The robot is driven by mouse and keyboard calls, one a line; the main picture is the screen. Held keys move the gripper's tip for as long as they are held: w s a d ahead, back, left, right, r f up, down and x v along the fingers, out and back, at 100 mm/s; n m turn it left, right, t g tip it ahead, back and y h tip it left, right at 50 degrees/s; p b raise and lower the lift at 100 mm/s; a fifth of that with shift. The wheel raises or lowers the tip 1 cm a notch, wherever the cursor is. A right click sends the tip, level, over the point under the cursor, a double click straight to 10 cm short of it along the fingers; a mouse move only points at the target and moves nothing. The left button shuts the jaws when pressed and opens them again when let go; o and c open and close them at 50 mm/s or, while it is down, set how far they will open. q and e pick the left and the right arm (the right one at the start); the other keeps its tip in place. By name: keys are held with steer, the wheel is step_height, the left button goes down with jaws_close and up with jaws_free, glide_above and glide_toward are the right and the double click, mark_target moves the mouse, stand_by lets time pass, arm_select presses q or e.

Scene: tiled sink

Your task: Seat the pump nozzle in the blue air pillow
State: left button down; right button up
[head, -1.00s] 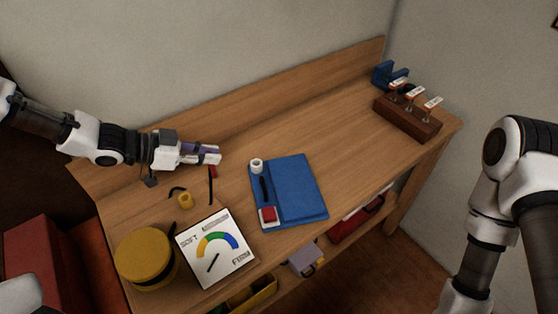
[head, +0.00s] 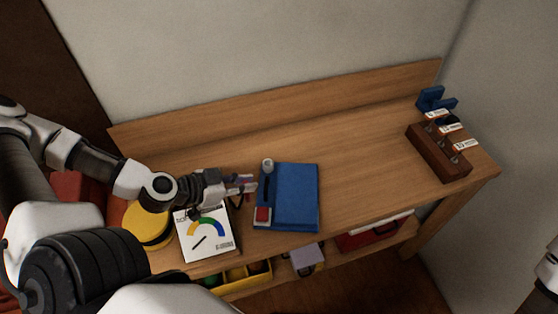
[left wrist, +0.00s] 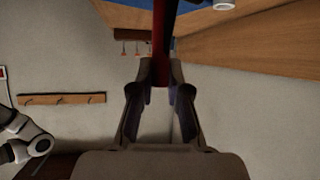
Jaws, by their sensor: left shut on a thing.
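The blue air pillow (head: 296,195) lies flat on the wooden bench. A white round valve (head: 268,163) stands at its far left corner, and a white cylinder also shows at the top of the left wrist view (left wrist: 223,4). My left gripper (head: 248,184) is just left of the pillow, near the valve. It is shut on the red pump nozzle (left wrist: 161,40), which sticks out between the fingertips in the left wrist view. The nozzle is apart from the valve in that view. The yellow round pump (head: 146,226) is partly behind my left arm. My right gripper is out of view.
A soft-to-firm gauge (head: 205,236) stands left of the pillow, under my left arm. A red piece (head: 263,214) sits at the pillow's near left corner. A brown rack with tags (head: 440,155) and a blue holder (head: 434,99) are at the far right. The bench between is clear.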

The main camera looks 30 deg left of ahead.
arm_select(q)
steer(key=shift+s+a, duration=0.15)
steer(key=shift+s, duration=0.05)
steer(key=w+a+f+b, duration=0.1)
steer(key=w+b, duration=0.2)
steer(key=w, duration=0.2)
steer(key=w+a+f+b, duration=0.1)
steer(key=w+f+b, duration=0.1)
steer(key=w, duration=0.3)
steer(key=w+a+f+b, duration=0.1)
steer(key=w+f+b, duration=0.1)
steer(key=w+b, duration=0.2)
steer(key=shift+w+a+f, duration=0.1)
steer(key=shift+w+a, duration=0.05)
steer(key=shift+w, duration=0.55)
steer(key=shift+f+b, duration=0.15)
steer(key=shift+b, duration=0.15)
steer(key=c, duration=1.2)
jaws_free()
steer(key=shift+o, duration=0.2)
